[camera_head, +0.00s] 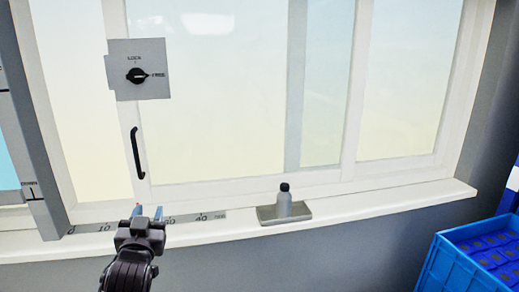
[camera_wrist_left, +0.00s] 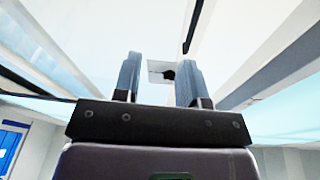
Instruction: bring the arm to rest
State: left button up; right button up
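My left gripper (camera_head: 148,211) is in front of the window sill, below the black door handle. Its two fingers stand apart with nothing between them. In the left wrist view the gripper (camera_wrist_left: 159,80) points up, its fingers apart and empty. A grey switch plate (camera_head: 152,90) with a black rotary knob (camera_head: 137,76) is on the window frame, well above the gripper. The knob's pointer is turned right toward a label that seems to read FREE; LOCK is printed above. In the wrist view the plate (camera_wrist_left: 157,67) shows beyond the fingers. My right gripper is not in view.
A black handle (camera_head: 137,153) is on the frame below the plate. A ruler strip (camera_head: 185,218) runs along the sill. A blue crate (camera_head: 450,264) is at lower right.

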pick_arm(q)
jog(key=s+f+g+p, duration=0.1)
jog(key=s+f+g, duration=0.2)
jog(key=s+f, duration=0.6)
jog(key=s+a+f+g+h+p, duration=0.1)
jog(key=s+f+g, duration=0.2)
jog(key=s+f, duration=0.6)
jog(key=s+f+g+h+p, duration=0.1)
jog(key=s+f+g+p, duration=0.1)
jog(key=s+f, duration=0.8)
jog(key=s+g, duration=0.1)
jog(key=s, duration=0.8)
jog(key=shift+a+m, duration=0.35)
jog(key=shift+m, duration=0.05)
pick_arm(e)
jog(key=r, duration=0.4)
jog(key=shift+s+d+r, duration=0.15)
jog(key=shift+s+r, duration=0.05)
pick_arm(q)
jog(key=shift+s, duration=0.1)
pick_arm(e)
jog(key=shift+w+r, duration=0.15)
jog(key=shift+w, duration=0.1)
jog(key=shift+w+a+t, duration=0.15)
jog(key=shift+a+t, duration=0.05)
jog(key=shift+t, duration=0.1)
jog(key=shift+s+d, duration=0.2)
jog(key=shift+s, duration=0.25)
